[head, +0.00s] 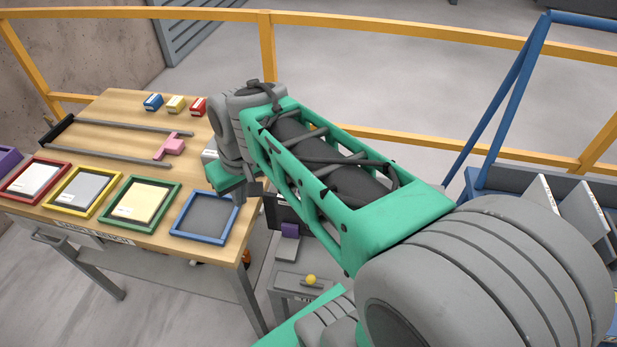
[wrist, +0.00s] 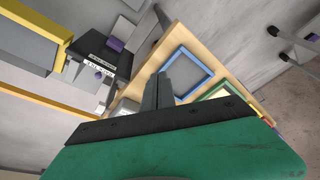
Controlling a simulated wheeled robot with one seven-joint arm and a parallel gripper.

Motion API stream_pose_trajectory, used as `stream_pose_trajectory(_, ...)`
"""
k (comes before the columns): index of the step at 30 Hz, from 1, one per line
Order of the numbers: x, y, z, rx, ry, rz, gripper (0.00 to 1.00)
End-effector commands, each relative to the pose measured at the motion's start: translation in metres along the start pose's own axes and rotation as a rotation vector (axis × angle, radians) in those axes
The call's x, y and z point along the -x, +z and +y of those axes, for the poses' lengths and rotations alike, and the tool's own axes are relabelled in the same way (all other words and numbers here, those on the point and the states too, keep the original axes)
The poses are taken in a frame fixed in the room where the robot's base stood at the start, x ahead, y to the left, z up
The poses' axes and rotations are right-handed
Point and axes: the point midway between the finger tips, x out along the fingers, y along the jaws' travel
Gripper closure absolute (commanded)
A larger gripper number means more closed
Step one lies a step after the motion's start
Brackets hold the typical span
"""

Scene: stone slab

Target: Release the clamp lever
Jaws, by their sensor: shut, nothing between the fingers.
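A pink clamp-like piece (head: 171,147) sits on one of two grey rails on the wooden table, with a short arm sticking up; I cannot tell for sure that it is the clamp lever. My gripper (head: 253,198) is above the table's right edge, right of the pink piece and apart from it. Its fingers, also in the wrist view (wrist: 157,92), are shut and empty. The wrist view shows a purple knob or lever (wrist: 115,44) on a dark labelled unit (wrist: 103,58). In the head view a purple block (head: 290,230) shows below my arm, partly hidden.
The wooden table (head: 110,225) holds red, yellow, green and blue frames (head: 205,217) and several small boxes (head: 175,103). A yellow ball-shaped knob (head: 311,280) is on a grey unit below. Yellow railings (head: 375,30) and a blue frame (head: 500,100) bound the area.

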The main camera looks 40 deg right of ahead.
Motion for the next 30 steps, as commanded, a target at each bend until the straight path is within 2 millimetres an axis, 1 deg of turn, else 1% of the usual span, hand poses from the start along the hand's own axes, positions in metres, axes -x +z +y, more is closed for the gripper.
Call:
stream_pose_trajectory(1, 0.007, -0.027, 0.014, -0.001, -0.018, -0.027, 1.00)
stream_pose_trajectory(2, 0.008, -0.043, 0.023, 0.006, -0.031, -0.039, 1.00)
stream_pose_trajectory(3, 0.007, -0.062, 0.037, 0.018, -0.050, -0.056, 1.00)
stream_pose_trajectory(5, 0.004, -0.089, 0.061, 0.035, -0.078, -0.078, 1.00)
stream_pose_trajectory(6, -0.001, -0.104, 0.081, 0.046, -0.095, -0.091, 1.00)
stream_pose_trajectory(8, -0.010, -0.123, 0.112, 0.065, -0.122, -0.109, 1.00)
stream_pose_trajectory(9, -0.019, -0.132, 0.134, 0.079, -0.141, -0.121, 1.00)
stream_pose_trajectory(11, -0.034, -0.141, 0.170, 0.098, -0.167, -0.136, 1.00)
stream_pose_trajectory(12, -0.045, -0.143, 0.194, 0.114, -0.184, -0.145, 1.00)
stream_pose_trajectory(13, -0.054, -0.143, 0.212, 0.125, -0.197, -0.151, 1.00)
stream_pose_trajectory(14, -0.064, -0.140, 0.231, 0.135, -0.210, -0.159, 1.00)
stream_pose_trajectory(15, -0.077, -0.135, 0.255, 0.150, -0.225, -0.165, 1.00)
stream_pose_trajectory(17, -0.096, -0.123, 0.286, 0.173, -0.246, -0.173, 1.00)
stream_pose_trajectory(18, -0.107, -0.114, 0.304, 0.187, -0.258, -0.178, 1.00)
stream_pose_trajectory(21, -0.130, -0.092, 0.336, 0.216, -0.278, -0.184, 1.00)
stream_pose_trajectory(24, -0.142, -0.078, 0.351, 0.232, -0.286, -0.187, 1.00)
stream_pose_trajectory(27, -0.147, -0.073, 0.354, 0.239, -0.292, -0.189, 1.00)
stream_pose_trajectory(30, -0.148, -0.074, 0.354, 0.240, -0.292, -0.188, 1.00)
